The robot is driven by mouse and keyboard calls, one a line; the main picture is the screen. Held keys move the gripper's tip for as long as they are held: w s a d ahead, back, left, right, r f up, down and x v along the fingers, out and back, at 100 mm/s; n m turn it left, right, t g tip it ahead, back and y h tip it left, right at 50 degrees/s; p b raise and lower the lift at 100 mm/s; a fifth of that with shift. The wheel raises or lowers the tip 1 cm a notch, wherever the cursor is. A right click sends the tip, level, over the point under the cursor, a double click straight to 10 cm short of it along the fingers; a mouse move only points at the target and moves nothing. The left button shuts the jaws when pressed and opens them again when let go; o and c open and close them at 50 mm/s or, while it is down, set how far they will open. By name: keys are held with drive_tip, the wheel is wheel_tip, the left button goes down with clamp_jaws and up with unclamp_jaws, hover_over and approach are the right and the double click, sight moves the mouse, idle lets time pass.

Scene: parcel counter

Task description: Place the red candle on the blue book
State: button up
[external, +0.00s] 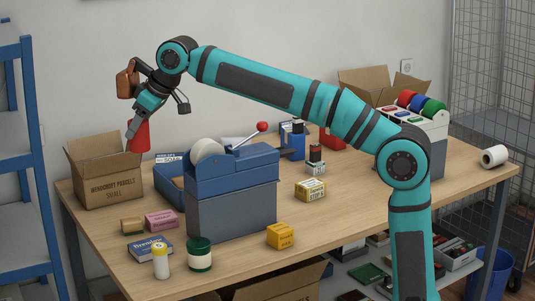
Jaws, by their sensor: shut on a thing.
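My gripper (133,126) is at the upper left, pointing down and shut on a red object, which I take to be the red candle (139,139). The red object hangs by the right side of the open carton, above table height; whether it touches the carton I cannot tell. A flat blue item with pale lettering, which looks like the blue book (150,248), lies at the table's front left. My gripper is well behind and above it. The fingertips are small and partly hidden by the red object.
The open carton (105,190) stands at the back left. A blue-grey tape dispenser (232,205) stands right of the blue item. Bare wood lies centre right.

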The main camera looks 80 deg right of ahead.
hover_over(150, 245)
wheel_tip(150, 245, down, 27)
drive_tip(key=shift+d+r, duration=0.1)
drive_tip(key=shift+r, duration=0.1)
idle(0.5)
drive_tip(key=shift+f, duration=0.1)
drive_tip(key=o, duration=1.1)
drive_tip(key=shift+c, duration=0.2)
drive_tip(key=v, duration=1.2)
